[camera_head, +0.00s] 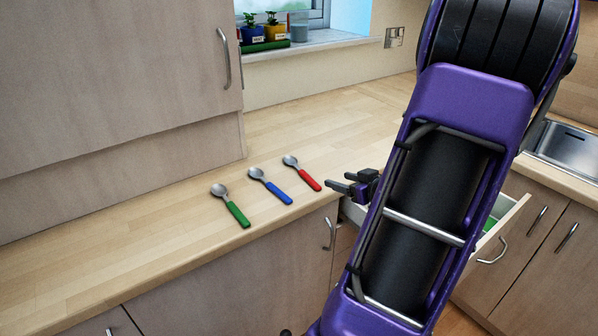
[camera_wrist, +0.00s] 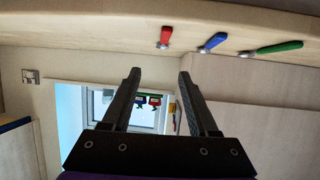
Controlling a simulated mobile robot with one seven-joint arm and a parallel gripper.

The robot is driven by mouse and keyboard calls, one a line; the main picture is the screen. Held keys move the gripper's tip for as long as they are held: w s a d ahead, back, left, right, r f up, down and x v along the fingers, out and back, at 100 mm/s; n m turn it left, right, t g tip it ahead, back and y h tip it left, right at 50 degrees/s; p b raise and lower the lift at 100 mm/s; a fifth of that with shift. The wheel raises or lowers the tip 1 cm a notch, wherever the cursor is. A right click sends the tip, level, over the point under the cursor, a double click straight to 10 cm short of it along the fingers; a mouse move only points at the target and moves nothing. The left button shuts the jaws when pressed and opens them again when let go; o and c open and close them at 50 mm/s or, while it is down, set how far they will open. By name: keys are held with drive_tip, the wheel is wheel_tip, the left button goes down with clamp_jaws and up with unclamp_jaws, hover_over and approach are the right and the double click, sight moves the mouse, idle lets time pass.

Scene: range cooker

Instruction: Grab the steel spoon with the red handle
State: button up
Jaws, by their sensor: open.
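The steel spoon with the red handle (camera_head: 302,173) lies flat on the wooden worktop, rightmost of three spoons in the head view. Its bowl points to the back left and its handle to the front right. It also shows at the top of the wrist view (camera_wrist: 165,38). My gripper (camera_head: 343,188) is just right of the red handle in the head view, apart from it, near the worktop's front edge. In the wrist view its two fingers (camera_wrist: 160,78) are spread with nothing between them. My arm hides part of the gripper in the head view.
A blue-handled spoon (camera_head: 270,186) and a green-handled spoon (camera_head: 230,206) lie left of the red one. An open drawer (camera_head: 508,222) sticks out behind my arm. A wall cabinet (camera_head: 110,80) stands over the left worktop. The worktop behind the spoons is clear.

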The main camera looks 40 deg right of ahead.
drive_tip(key=b, duration=0.2)
approach(302, 170)
drive_tip(key=shift+x, duration=0.9)
drive_tip(key=b+x, duration=0.1)
drive_tip(key=x, duration=0.4)
drive_tip(key=shift+w+f, duration=0.1)
drive_tip(key=shift+w, duration=0.2)
clamp_jaws()
